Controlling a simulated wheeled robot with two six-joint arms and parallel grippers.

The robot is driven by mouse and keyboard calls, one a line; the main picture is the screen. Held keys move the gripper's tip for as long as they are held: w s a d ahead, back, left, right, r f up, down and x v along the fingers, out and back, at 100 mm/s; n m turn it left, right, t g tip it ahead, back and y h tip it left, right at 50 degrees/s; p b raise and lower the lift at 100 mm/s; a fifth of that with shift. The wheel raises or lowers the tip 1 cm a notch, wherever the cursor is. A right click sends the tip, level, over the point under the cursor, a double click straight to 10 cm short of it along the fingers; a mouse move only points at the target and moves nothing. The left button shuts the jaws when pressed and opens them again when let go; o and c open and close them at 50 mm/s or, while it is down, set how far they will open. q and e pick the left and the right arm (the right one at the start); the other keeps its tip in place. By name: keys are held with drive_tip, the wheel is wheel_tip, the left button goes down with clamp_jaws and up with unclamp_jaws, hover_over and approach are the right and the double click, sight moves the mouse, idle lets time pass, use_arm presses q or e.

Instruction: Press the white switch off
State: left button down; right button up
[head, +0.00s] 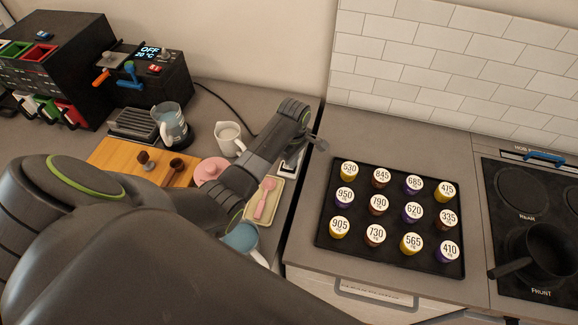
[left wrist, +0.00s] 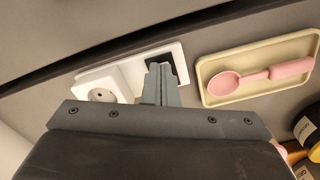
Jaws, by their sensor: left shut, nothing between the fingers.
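My left gripper (head: 319,143) reaches over the counter at the back in the head view. In the left wrist view its fingers (left wrist: 160,68) are shut with nothing between them. Behind the fingertips is a white wall-type plate (left wrist: 132,70) with a dark insert, partly covered by the fingers, and a white round socket (left wrist: 102,95) beside it. In the head view the white plate (head: 291,163) shows only partly next to my arm. The fingertips overlap the plate in the picture; I cannot tell whether they touch it. The switch's position cannot be made out. My right gripper is not in view.
A cream tray (left wrist: 215,92) with a pink spoon (left wrist: 226,84) lies close to the plate. A white jug (head: 229,138) and a pink lidded pot (head: 208,170) stand left of my arm. A black tray (head: 391,250) of numbered jars and a stove (head: 520,215) are at right.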

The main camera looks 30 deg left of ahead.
use_arm(q)
drive_tip(key=shift+f, duration=0.2)
drive_tip(key=shift+a, duration=0.1)
drive_tip(key=shift+r, duration=0.3)
drive_tip(key=shift+r+p, duration=0.4)
drive_tip(key=shift+r, duration=2.35)
